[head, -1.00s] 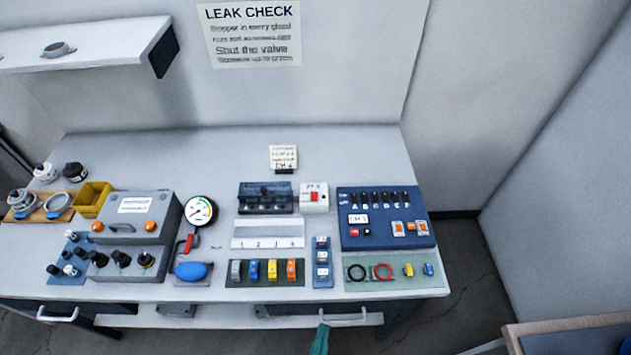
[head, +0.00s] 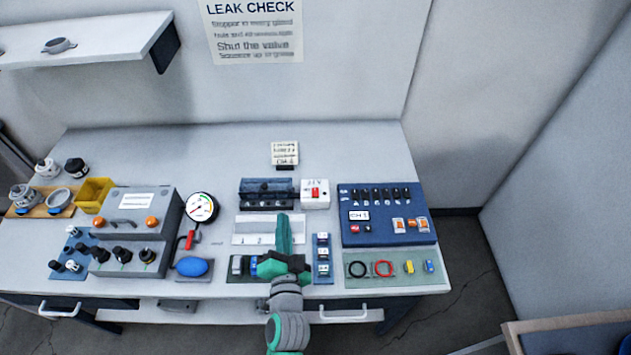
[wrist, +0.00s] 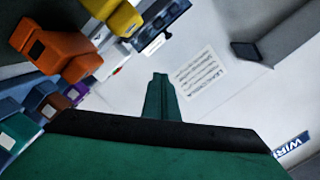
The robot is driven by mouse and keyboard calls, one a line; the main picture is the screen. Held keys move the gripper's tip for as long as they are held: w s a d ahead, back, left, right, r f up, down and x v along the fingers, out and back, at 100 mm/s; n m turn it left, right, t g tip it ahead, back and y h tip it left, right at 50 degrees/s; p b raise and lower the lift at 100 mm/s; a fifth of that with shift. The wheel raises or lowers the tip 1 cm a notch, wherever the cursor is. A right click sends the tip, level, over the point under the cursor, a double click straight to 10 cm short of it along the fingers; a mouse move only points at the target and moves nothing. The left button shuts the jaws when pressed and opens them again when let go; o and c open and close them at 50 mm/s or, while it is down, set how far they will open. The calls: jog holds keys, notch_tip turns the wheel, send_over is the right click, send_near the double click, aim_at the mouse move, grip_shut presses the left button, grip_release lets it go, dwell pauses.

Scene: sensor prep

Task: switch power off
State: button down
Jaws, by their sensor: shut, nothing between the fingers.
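A white box (head: 314,195) with a red switch (head: 315,193) and a small "24 V" label stands at the middle back of the bench. Its switch position is too small to tell. My green gripper (head: 284,222) is shut and empty, reaching up from the front edge over the colored blocks, left of and nearer than the white box. It appears not to touch the box. In the wrist view my shut fingers (wrist: 160,90) point toward the back wall, with no object between them.
A black-topped unit (head: 266,195) stands beside the white box. A blue panel (head: 387,216) with several switches lies right. A gauge (head: 201,208), blue bulb (head: 192,267) and grey control box (head: 140,220) stand left. Orange (wrist: 55,48) and yellow (wrist: 125,18) blocks are close in the wrist view.

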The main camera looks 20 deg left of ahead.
jog(key=w+a+r+n+g+y, duration=0.3)
jog(key=w+a+r+n+g, duration=0.15)
jog(key=a+r, duration=0.3)
jog(key=w+a+r+n+g+y, duration=0.4)
jog(key=w+a+r+g, duration=0.15)
jog(key=a, duration=0.35)
jog(key=w+d+f+g+h, duration=0.1)
jog(key=w+d+g+h, duration=0.2)
jog(key=d+h, duration=0.9)
jog(key=w+d, duration=0.1)
jog(key=d, duration=0.8)
jog(key=shift+w+d+f, duration=0.15)
jog(key=shift+d, duration=0.05)
send_over(316, 188)
jog(key=f, duration=1.2)
jog(key=shift+s+f, duration=0.1)
jog(key=shift+s, duration=0.2)
jog(key=shift+f, duration=0.7)
